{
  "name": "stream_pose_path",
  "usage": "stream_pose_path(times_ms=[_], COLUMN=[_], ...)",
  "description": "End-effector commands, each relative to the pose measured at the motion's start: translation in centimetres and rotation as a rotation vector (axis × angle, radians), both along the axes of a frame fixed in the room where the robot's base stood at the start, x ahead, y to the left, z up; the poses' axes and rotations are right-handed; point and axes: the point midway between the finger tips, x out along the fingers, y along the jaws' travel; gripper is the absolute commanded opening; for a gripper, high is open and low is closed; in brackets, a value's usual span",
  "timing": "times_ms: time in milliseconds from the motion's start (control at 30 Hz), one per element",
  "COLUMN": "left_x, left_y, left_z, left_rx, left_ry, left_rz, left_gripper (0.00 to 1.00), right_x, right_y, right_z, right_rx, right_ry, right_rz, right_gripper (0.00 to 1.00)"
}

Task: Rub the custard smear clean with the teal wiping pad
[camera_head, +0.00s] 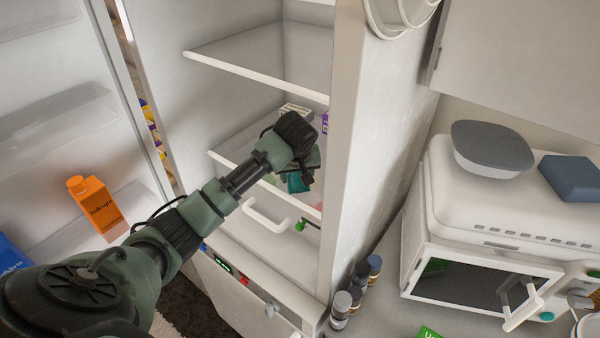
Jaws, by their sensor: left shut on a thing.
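My left gripper (302,168) is inside the open fridge, at the front of a middle shelf (228,152). It is shut on the teal wiping pad (297,184), which shows as a small teal patch below the dark green fingers. The pad is close to the shelf, but I cannot tell whether it touches it. I do not see the custard smear; my wrist and gripper hide part of the shelf. My right gripper is not in view.
Another shelf (258,78) is above my left gripper. A white carton (294,110) and a purple box (325,121) stand behind it. The open door at left holds an orange bottle (97,206). Right of the fridge wall are jars (341,304) and a white microwave (500,215).

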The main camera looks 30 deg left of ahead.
Motion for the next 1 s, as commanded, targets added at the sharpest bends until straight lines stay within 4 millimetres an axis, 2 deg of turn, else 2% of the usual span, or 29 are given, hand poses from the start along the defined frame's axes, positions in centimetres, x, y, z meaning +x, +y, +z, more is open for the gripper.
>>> stream_pose_path(times_ms=[233,733,1000], left_x=[-0.9,1.5,0.0], left_y=[0.1,-0.1,0.0], left_z=[-0.3,-0.2,-0.3], left_rx=[0.0,0.001,0.0], left_ry=[0.008,0.005,0.007], left_rz=[0.001,0.001,0.0], left_gripper=[0.14,0.14,0.14], right_x=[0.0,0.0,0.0], right_y=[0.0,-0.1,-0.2], right_z=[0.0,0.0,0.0], right_rx=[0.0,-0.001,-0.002], right_ry=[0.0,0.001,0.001], right_rz=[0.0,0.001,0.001], right_gripper=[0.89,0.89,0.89])
